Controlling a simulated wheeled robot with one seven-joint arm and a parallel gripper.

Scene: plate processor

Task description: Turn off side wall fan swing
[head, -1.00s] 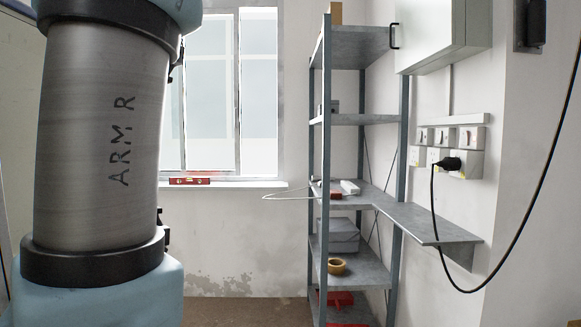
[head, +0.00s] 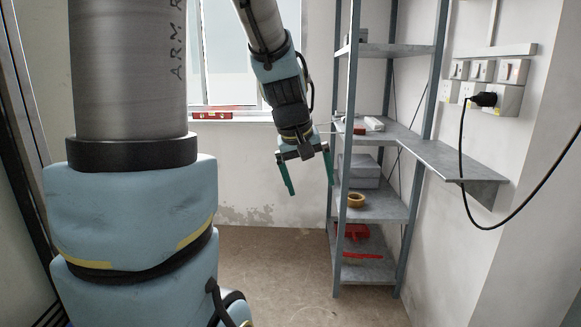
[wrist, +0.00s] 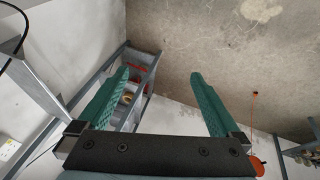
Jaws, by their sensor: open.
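No fan shows clearly in either view. My gripper (head: 311,188) hangs in front of the window wall, left of the shelf rack, its green fingers pointing down. It is open and empty; the wrist view also shows the spread fingers (wrist: 159,73) with bare floor and wall between and beyond them. A row of wall switches (head: 486,70) with sockets below is on the right wall, well to the right of my gripper. A black plug (head: 483,100) sits in one socket. In the wrist view, an orange disc (wrist: 257,166) hangs by a thin orange line; what it belongs to is unclear.
A grey metal shelf rack (head: 372,213) stands just right of my gripper, holding a tape roll (head: 356,200) and red items. A grey side shelf (head: 455,163) juts toward the right wall. A black cable (head: 463,160) loops below the plug. The floor (head: 280,265) before the rack is clear.

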